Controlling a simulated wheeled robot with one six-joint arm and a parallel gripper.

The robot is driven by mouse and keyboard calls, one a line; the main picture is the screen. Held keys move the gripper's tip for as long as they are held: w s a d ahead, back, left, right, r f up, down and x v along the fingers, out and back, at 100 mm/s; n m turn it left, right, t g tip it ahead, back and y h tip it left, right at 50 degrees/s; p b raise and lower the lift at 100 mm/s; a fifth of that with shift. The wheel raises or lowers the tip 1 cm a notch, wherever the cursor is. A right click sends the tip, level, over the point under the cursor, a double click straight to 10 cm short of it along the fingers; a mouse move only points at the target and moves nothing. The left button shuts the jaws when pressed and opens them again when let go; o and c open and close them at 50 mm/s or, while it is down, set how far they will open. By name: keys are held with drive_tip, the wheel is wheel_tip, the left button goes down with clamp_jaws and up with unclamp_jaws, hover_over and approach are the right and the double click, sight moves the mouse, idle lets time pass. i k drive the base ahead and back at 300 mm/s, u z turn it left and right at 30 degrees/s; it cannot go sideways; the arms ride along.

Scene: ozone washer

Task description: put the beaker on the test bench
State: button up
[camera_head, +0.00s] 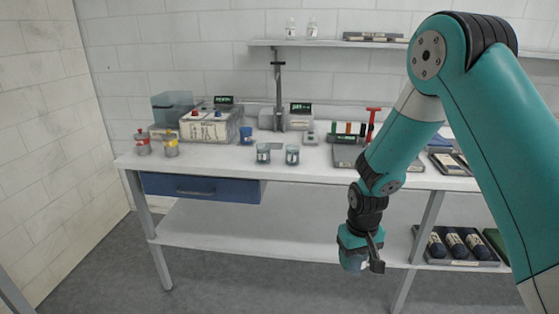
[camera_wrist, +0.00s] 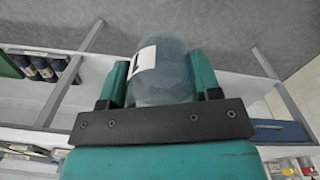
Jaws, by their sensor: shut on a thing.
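A blue-grey translucent beaker with a white label (camera_wrist: 165,75) is between the two green fingers of my gripper (camera_wrist: 160,80) in the wrist view. My gripper (camera_head: 360,256) is shut on it. In the head view the held beaker (camera_head: 352,262) shows only in part at the gripper's end, in front of the bench and below its top. The white test bench (camera_head: 225,168) stands against the wall. Two similar beakers stand on its top near the front, a left one (camera_head: 263,153) and a right one (camera_head: 292,155).
On the bench are a boxy device (camera_head: 208,124), a stand (camera_head: 278,95), two small canisters (camera_head: 143,142) at the left and a rack with a red-handled tool (camera_head: 372,120). A lower shelf (camera_head: 260,235) holds dark bottles (camera_head: 455,245). The front middle of the bench top is fairly clear.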

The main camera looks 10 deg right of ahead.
sight(274, 146)
drive_tip(key=z, duration=0.4)
drive_tip(key=k, duration=0.15)
drive_tip(key=u, duration=0.95)
drive_tip(key=i, duration=1.3)
drive_tip(key=z, duration=0.8)
